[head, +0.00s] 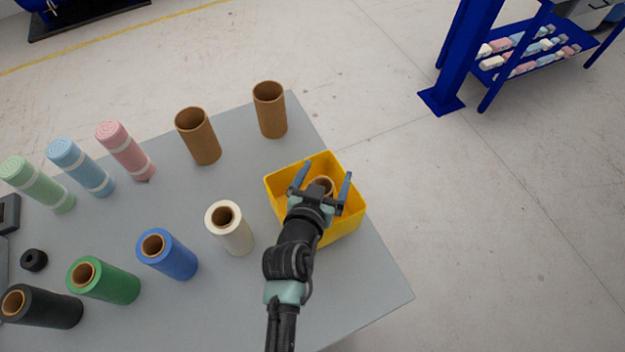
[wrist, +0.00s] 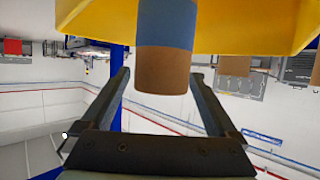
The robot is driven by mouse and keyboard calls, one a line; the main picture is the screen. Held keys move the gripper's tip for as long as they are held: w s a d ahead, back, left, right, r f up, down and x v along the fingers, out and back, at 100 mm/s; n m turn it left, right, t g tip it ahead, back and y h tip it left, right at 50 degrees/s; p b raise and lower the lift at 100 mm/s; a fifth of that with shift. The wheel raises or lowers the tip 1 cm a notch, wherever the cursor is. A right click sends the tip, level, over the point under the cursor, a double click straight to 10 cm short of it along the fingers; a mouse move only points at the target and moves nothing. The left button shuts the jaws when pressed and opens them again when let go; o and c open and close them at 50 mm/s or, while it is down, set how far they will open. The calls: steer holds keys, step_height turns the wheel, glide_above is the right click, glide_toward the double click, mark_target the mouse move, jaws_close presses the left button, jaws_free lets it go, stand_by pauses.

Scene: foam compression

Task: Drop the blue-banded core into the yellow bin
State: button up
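The yellow bin (head: 343,228) stands on the grey table near its right edge. The blue-banded core is a brown tube with a blue band (wrist: 166,25); its brown end (wrist: 162,72) reaches past the bin's yellow rim (wrist: 230,42) in the wrist view. In the head view the core's open brown top (head: 321,183) shows within the bin's outline, partly hidden by my gripper (head: 323,182). My gripper is over the bin with its fingers spread wide, one on each side of the core with gaps. Whether the core touches the bin floor is hidden.
A white roll (head: 230,229) stands just left of the bin. Two brown tubes (head: 199,137) (head: 270,110) stand behind it. Blue (head: 170,256), green (head: 108,283) and black (head: 45,308) rolls are at the left front. Pastel foam rolls (head: 82,169) stand at the back left.

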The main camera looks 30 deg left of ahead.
steer(key=shift+s+d+r, duration=0.1)
steer(key=shift+s, duration=0.4)
steer(key=b+v, duration=0.3)
steer(key=v, duration=0.9)
steer(key=shift+r, duration=0.1)
steer(key=shift+w, duration=0.1)
